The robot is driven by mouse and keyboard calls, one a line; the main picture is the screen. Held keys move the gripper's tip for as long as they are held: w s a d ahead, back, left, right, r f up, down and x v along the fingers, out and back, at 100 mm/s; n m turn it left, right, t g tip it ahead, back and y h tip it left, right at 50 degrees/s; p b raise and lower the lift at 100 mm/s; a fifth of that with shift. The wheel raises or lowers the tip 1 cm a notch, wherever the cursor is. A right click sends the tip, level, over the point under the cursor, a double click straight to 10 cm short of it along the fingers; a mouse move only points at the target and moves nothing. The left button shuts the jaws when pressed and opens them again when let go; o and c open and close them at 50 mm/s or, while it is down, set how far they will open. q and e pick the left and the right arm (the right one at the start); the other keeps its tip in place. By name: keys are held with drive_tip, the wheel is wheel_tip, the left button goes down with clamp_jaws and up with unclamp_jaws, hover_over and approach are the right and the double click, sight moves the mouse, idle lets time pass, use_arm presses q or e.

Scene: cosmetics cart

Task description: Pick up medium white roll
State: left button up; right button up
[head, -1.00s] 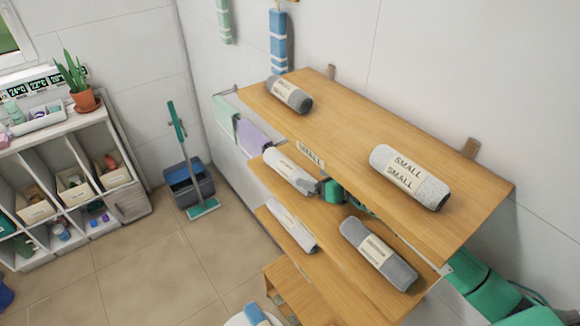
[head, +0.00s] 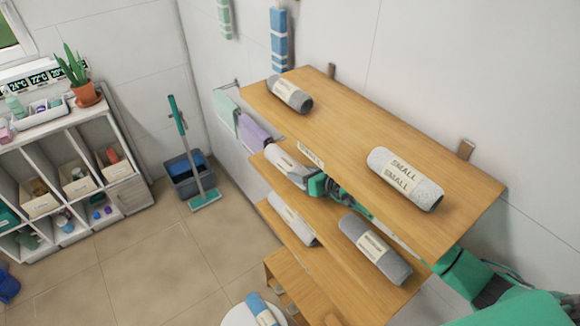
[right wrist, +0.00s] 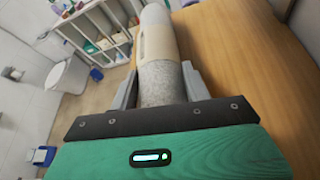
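A white-grey roll with a pale label (head: 285,164) lies on the second shelf, under the board's front edge. It also shows in the right wrist view (right wrist: 160,50), running away between my fingers. My right gripper (head: 316,185) reaches in from the right between the shelves, at the roll's near end. In the right wrist view my right gripper (right wrist: 161,85) has one finger on each side of the roll, with no clear gap. I cannot tell whether the fingers press on it. The near end is hidden by the palm. My left gripper is not in view.
The top board (head: 360,125) bears a roll marked SMALL (head: 405,178) and a smaller grey roll (head: 290,95). A grey roll (head: 375,248) lies nearer on the second shelf. Another white roll (head: 292,218) lies lower. Open floor (head: 150,265) is at the left.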

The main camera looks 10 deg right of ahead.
drive_tip(key=shift+c, duration=1)
drive_tip(key=shift+r, duration=0.1)
